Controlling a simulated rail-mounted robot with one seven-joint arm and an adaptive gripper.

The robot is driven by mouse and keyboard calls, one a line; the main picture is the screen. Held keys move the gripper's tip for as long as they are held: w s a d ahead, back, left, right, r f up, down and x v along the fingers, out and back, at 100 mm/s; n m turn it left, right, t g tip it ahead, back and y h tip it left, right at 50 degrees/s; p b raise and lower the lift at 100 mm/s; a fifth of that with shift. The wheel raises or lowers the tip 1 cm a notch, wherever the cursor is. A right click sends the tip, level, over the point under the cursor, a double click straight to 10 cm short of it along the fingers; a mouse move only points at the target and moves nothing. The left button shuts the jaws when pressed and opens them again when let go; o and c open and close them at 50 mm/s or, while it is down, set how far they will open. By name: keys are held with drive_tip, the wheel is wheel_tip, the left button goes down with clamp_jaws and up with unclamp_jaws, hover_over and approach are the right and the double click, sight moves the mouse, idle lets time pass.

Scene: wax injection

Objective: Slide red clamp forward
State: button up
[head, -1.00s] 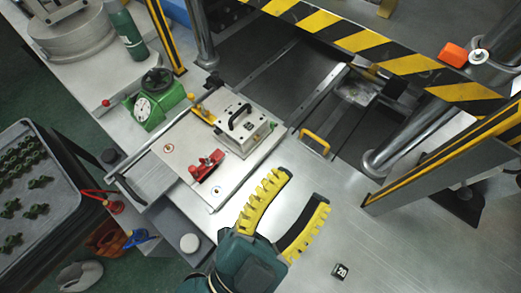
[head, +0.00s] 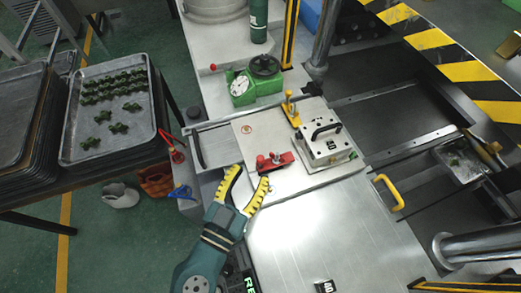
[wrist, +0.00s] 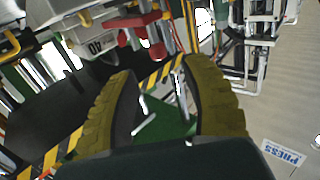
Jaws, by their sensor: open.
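The red clamp (head: 274,162) sits on the flat metal plate (head: 248,135), left of the silver mould block (head: 330,145) with its black handle. My gripper (head: 243,190) is open and empty, its yellow ridged fingers pointing up toward the clamp, just below and left of it. It is apart from the clamp in the head view. In the wrist view the two fingers (wrist: 160,95) are spread wide, and the red clamp (wrist: 140,30) shows beyond them near the top, with part of the silver block (wrist: 90,42) to its left.
A yellow toggle clamp (head: 291,110) stands at the block's far side. A green gauge unit (head: 250,82) stands behind the plate. A yellow handle (head: 389,192) and striped press frame (head: 455,62) lie to the right. Trays of green parts (head: 112,100) stand left.

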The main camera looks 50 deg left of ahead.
sight(261, 157)
drive_tip(key=p+x, duration=0.1)
drive_tip(key=x, duration=0.4)
drive_tip(key=shift+w+a, duration=0.1)
drive_tip(key=shift+w, duration=0.15)
clamp_jaws()
drive_tip(key=shift+w, duration=0.1)
